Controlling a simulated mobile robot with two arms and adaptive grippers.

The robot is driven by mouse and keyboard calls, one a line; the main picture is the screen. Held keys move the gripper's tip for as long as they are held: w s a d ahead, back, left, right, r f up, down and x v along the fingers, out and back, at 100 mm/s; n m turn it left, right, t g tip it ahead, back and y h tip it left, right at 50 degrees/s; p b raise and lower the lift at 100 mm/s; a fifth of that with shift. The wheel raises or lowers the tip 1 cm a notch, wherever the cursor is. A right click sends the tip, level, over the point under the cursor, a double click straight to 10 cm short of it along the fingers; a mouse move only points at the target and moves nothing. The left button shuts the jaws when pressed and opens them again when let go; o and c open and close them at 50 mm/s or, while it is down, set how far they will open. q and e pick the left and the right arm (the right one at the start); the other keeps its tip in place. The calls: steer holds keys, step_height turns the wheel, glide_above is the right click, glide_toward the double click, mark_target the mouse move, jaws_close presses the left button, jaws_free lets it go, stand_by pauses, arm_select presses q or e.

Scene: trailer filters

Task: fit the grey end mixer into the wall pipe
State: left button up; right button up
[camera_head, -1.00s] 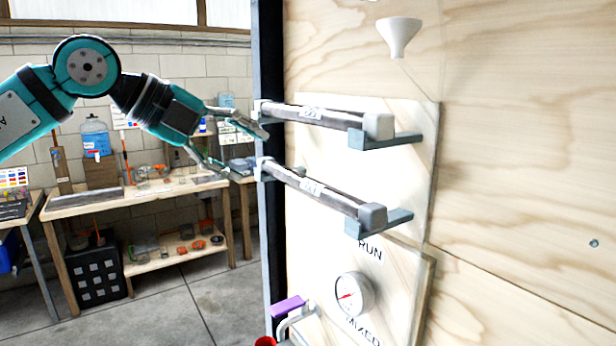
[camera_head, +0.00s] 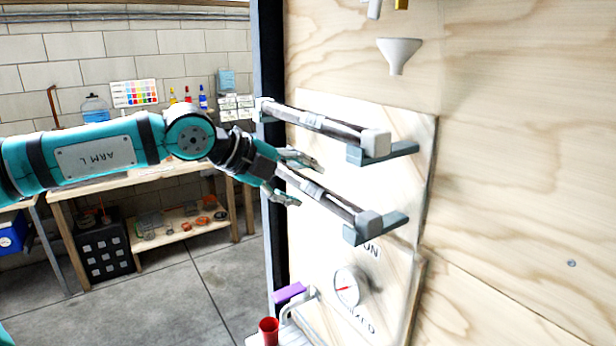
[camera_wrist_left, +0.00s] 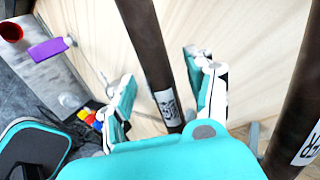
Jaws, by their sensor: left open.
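Two dark tubes with grey ends lie on grey brackets on the wall panel, an upper tube (camera_head: 310,121) and a lower tube (camera_head: 318,192). Each bears a white label; I cannot tell which is the named mixer. My left gripper (camera_head: 308,183) is open at the lower tube, its fingers in front of the tube's far part. In the left wrist view, this tube (camera_wrist_left: 147,45) runs between the open fingers (camera_wrist_left: 160,85); contact cannot be told. The upper tube (camera_wrist_left: 303,110) is at the right there. A pale bent pipe (camera_head: 300,308) is low on the wall. My right gripper is out of view.
A purple handle (camera_head: 289,293) and red cup (camera_head: 268,331) are near the pipe. A gauge (camera_head: 347,287) is below the tubes and a white funnel (camera_head: 398,53) above. A workbench (camera_head: 90,187) stands behind my arm. The right wall is mostly bare.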

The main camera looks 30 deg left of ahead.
arm_select(q)
steer(key=shift+w+f, duration=0.1)
jaws_close()
stand_by(0.4)
